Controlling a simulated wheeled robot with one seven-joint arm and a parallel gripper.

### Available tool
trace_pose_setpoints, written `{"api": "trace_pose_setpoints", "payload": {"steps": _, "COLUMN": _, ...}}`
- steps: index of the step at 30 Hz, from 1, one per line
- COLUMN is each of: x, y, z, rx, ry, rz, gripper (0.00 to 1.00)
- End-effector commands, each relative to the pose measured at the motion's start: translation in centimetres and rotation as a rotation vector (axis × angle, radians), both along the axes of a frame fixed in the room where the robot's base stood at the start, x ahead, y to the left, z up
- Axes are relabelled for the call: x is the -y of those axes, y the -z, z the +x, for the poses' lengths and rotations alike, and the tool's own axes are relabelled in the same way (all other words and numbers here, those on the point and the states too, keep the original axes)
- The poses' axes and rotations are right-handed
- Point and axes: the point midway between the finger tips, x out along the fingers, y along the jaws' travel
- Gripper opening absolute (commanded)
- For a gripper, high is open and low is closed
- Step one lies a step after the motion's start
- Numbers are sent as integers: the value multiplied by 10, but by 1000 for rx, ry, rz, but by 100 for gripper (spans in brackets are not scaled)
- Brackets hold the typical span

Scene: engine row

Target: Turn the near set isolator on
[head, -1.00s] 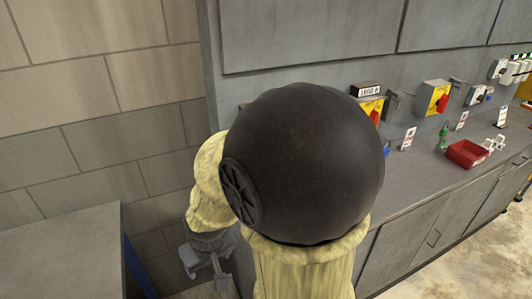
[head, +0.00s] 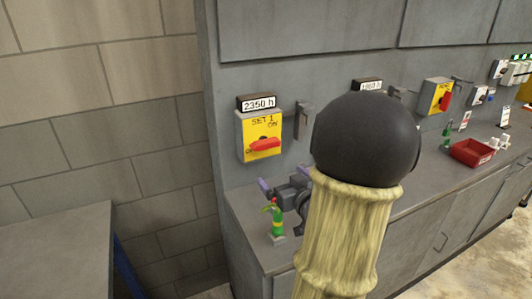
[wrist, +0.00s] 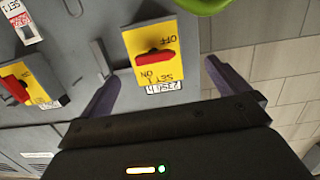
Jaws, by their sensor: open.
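The near isolator, a yellow box marked SET 1 (head: 246,146), is on the grey wall at the left end of the row. Its red handle (head: 264,145) lies roughly crosswise; ON is printed above it. In the wrist view the same box (wrist: 133,45) is upside down, with OFF and ON on opposite sides of the handle (wrist: 155,57). My gripper (head: 284,178) is open and empty, in front of and below the box. In the wrist view its purple fingers (wrist: 161,74) stand either side of the box, apart from the handle.
A green bottle with a red top (head: 277,222) stands on the counter (head: 250,240) below my gripper. A grey bracket (head: 302,118) juts from the wall right of the box. Another yellow isolator (head: 433,97) and a red tray (head: 472,152) are farther right. My arm hides part of the row.

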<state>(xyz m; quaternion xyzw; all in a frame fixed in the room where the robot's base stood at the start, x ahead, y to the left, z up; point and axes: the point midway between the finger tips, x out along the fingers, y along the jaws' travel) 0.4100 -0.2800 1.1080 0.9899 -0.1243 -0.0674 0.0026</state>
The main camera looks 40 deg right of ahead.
Motion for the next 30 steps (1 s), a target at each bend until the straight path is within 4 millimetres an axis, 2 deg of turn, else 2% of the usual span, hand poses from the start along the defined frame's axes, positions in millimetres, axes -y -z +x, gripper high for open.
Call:
{"api": "trace_pose_setpoints", "payload": {"steps": 1, "x": 9, "y": 0, "z": -9, "rx": 44, "ry": 3, "rz": -3, "gripper": 100}}
{"api": "trace_pose_setpoints", "payload": {"steps": 6, "x": 16, "y": -11, "z": -22, "rx": 131, "ry": -13, "rz": -9, "gripper": 100}}
{"api": "trace_pose_setpoints", "payload": {"steps": 17, "x": 16, "y": -13, "z": -21, "rx": 135, "ry": -15, "rz": -11, "gripper": 100}}
{"api": "trace_pose_setpoints", "payload": {"steps": 23, "x": 19, "y": -13, "z": -7, "rx": 135, "ry": -17, "rz": -10, "gripper": 100}}
{"api": "trace_pose_setpoints", "payload": {"steps": 30, "x": 28, "y": -14, "z": 32, "rx": 136, "ry": -17, "rz": -10, "gripper": 100}}
